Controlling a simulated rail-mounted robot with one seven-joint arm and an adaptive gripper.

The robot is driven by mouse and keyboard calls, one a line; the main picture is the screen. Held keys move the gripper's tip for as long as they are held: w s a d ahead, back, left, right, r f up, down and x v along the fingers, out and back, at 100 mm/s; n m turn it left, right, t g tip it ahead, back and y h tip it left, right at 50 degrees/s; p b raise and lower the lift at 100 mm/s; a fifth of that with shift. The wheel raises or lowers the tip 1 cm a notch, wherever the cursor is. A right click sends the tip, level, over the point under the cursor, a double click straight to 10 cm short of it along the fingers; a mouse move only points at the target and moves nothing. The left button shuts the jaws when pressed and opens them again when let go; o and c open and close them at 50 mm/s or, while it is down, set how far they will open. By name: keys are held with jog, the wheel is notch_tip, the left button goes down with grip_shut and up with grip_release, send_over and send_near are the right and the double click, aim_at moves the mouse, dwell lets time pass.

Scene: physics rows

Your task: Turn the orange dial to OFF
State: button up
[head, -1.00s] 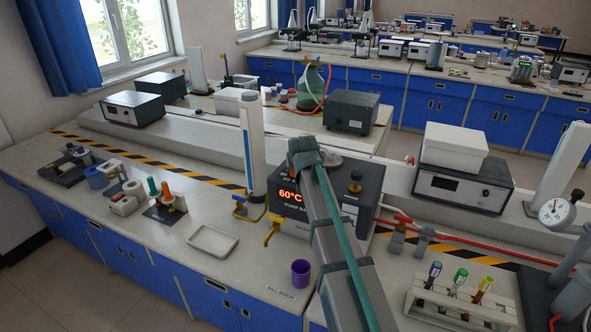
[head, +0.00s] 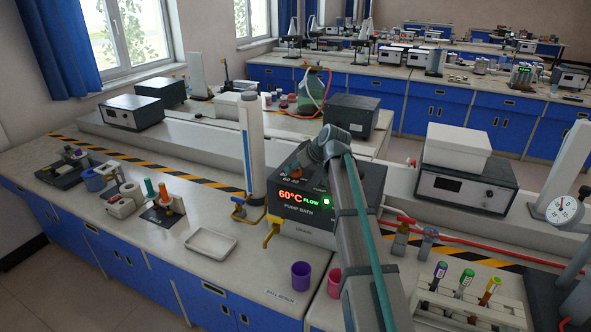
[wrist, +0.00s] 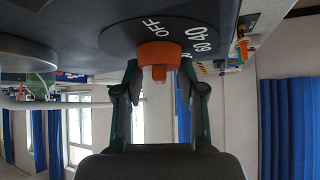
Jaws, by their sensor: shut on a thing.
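The orange dial (wrist: 160,52) shows in the wrist view on a round black plate with the labels OFF, 40 and 60. A small nub on the dial points toward the camera; I cannot tell which mark is selected. My gripper (wrist: 158,66) has one finger on each side of the dial and is shut on it. In the head view my gripper (head: 316,152) is over the top of the dark pump bath box (head: 330,226), and the dial is mostly hidden by it. The box's display (head: 291,195) reads 60°C, with a green FLOW light beside it.
A purple cup (head: 300,275) and pink cup (head: 334,281) are in front. A tube rack (head: 465,305) is at right. A white tray (head: 210,244) lies left.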

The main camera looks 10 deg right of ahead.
jog(key=shift+f, duration=0.1)
dwell(0.3)
jog(key=o, duration=1.1)
jog(key=shift+o, duration=0.2)
jog(key=v, duration=1.2)
